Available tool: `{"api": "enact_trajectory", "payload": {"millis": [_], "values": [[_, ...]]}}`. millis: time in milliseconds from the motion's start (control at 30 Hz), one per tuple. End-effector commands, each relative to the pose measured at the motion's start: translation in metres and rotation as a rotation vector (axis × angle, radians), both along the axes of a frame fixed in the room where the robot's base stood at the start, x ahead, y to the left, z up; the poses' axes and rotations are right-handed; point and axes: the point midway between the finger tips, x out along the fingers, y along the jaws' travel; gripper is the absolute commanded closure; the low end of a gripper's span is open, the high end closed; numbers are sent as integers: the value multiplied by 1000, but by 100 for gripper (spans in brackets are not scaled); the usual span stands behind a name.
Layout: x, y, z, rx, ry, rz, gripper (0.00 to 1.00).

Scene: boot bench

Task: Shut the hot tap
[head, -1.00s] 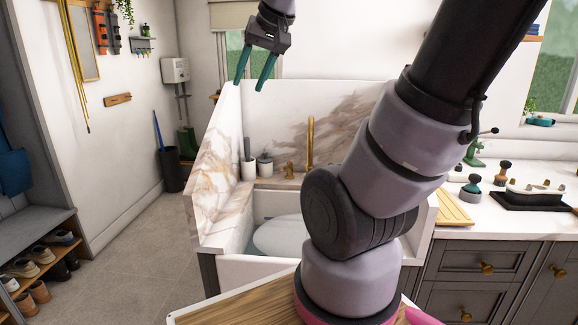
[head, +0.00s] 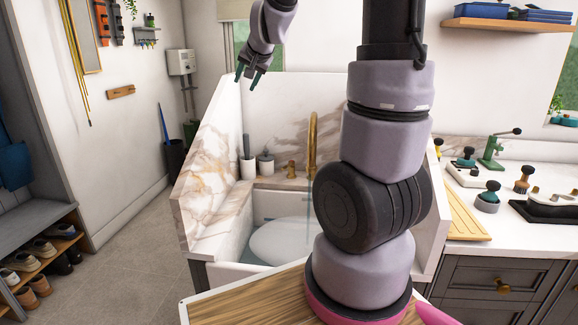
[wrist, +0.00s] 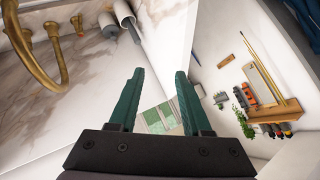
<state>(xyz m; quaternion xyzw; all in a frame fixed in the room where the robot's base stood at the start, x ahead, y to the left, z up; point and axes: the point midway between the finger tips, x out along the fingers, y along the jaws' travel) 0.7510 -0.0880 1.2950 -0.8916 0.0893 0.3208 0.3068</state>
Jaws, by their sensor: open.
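The brass tap stands at the back of the sink. Its curved spout (head: 312,140) rises beside a small brass handle (head: 291,168) on its left. What lies right of the spout is hidden by my arm in the head view. In the wrist view the spout (wrist: 45,70) is at the left, with a brass handle (wrist: 77,22) near the top and a small red mark by it. My gripper (head: 247,78) is open and empty, high above the sink's left side wall, up and left of the tap. Its green fingers also show in the wrist view (wrist: 158,76).
A white cup with a brush (head: 248,168) and a dispenser (head: 266,164) stand left of the handle. The sink (head: 258,212) holds a pale round thing. A marble side wall (head: 208,165) bounds the left. The right counter (head: 480,225) carries tools and brushes.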

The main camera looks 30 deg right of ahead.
Motion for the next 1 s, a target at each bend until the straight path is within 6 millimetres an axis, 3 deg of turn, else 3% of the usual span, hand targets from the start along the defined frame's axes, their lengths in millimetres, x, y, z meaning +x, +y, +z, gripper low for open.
{"api": "enact_trajectory", "payload": {"millis": [33, 200, 500, 767, 1000], "values": [[21, -5, -16, -10, -3, -29, 52], [80, -28, -62, -68, -50, -144, 52], [149, -75, -162, -250, -118, -335, 52], [170, -113, -256, -489, -171, -458, 52], [159, -139, -340, -760, -216, -512, 52]]}}
